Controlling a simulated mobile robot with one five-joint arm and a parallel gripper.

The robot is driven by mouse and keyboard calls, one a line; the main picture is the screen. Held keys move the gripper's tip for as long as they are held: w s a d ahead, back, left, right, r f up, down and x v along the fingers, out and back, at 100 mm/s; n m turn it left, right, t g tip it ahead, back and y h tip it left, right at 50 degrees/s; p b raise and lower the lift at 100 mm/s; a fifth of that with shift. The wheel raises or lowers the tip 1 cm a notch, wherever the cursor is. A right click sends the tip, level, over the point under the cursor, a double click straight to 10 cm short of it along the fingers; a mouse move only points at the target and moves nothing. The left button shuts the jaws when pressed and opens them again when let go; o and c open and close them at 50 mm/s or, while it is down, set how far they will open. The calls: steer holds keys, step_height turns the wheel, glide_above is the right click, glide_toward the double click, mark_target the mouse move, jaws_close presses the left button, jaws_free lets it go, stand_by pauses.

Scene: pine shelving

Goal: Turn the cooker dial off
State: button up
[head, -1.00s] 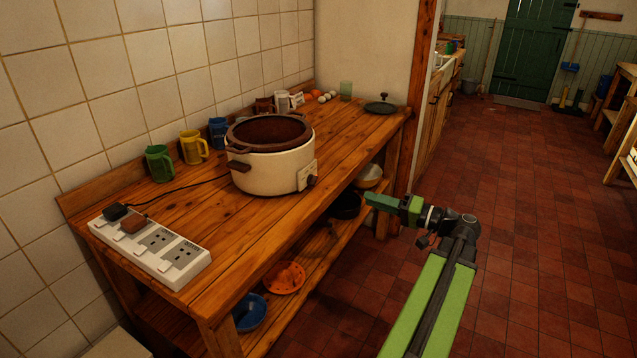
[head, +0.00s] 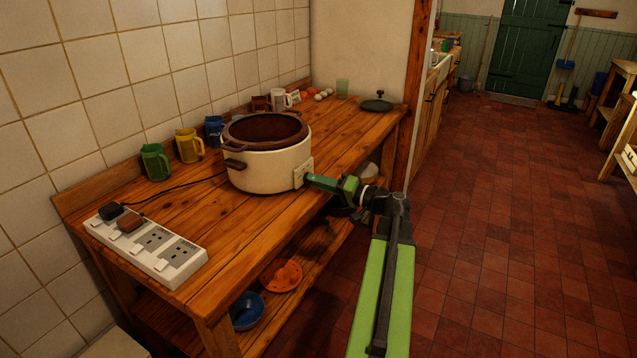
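The cooker (head: 268,172) is a cream round pot with a brown rim and brown handles, standing on the wooden bench. Its pale control plate (head: 299,174) faces right, toward my arm. The dial on that plate is hidden behind my gripper tips. My gripper (head: 312,179), green, reaches in from the right with its tips at the plate. I cannot tell whether the fingers touch or grip the dial, or how far apart they are.
A white power strip (head: 146,250) with plugs lies at the bench's front left, a black cable running toward the cooker. Green (head: 155,162), yellow (head: 189,146) and blue mugs stand along the wall. A dark lid (head: 376,105) lies at the back right. The tiled floor at right is clear.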

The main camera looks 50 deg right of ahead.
jaws_close()
steer(key=shift+n, duration=0.3)
steer(key=n, duration=0.5)
steer(key=shift+n, duration=0.3)
steer(key=n, duration=0.5)
steer(key=shift+f+n, duration=0.1)
steer(key=shift+n, duration=0.2)
steer(key=n, duration=0.6)
steer(key=shift+d, duration=0.1)
steer(key=n, duration=0.6)
